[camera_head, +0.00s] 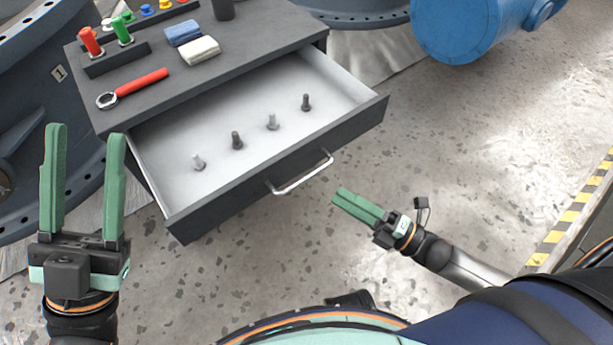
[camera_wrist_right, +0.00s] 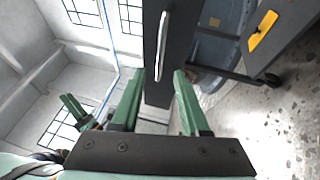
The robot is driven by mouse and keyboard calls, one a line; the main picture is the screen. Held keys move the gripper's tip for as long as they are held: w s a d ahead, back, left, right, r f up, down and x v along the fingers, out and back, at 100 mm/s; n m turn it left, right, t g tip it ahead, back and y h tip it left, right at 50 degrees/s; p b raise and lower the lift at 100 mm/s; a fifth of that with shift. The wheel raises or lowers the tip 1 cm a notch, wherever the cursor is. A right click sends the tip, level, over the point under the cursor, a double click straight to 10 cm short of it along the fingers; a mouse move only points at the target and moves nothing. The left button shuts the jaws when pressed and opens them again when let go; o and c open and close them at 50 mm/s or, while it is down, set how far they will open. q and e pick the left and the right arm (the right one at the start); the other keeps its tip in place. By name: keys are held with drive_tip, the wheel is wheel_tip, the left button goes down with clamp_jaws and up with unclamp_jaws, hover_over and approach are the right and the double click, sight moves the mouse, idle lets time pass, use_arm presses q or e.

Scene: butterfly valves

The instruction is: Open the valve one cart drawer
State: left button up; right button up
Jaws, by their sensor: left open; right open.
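The cart drawer (camera_head: 350,131) is pulled out from the dark grey cart (camera_head: 243,37), and its white inside shows. Several bolts (camera_head: 236,140) stand in it. The silver drawer handle (camera_head: 303,177) is on its dark front. My right gripper (camera_head: 358,206) is to the right of and below the handle, apart from it. In the right wrist view, my right gripper (camera_wrist_right: 156,92) has its green fingers apart with nothing between them, and the handle (camera_wrist_right: 162,45) lies beyond the fingertips. My left gripper (camera_head: 84,133) is open and empty, left of the drawer.
On the cart top are a red-handled wrench (camera_head: 135,87), red and green tools in a dark holder (camera_head: 113,58), and blue and white cloths (camera_head: 191,42). A large blue valve part (camera_head: 470,25) stands at the back. The speckled floor right of the drawer is clear.

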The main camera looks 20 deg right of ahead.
sight(307, 176)
drive_tip(key=b+x, duration=0.1)
drive_tip(key=x, duration=0.8)
drive_tip(key=shift+w+a+r+b, duration=0.1)
drive_tip(key=shift+w+a+b, duration=0.05)
drive_tip(key=shift+b, duration=0.15)
drive_tip(key=shift+c, duration=0.3)
clamp_jaws()
idle(0.6)
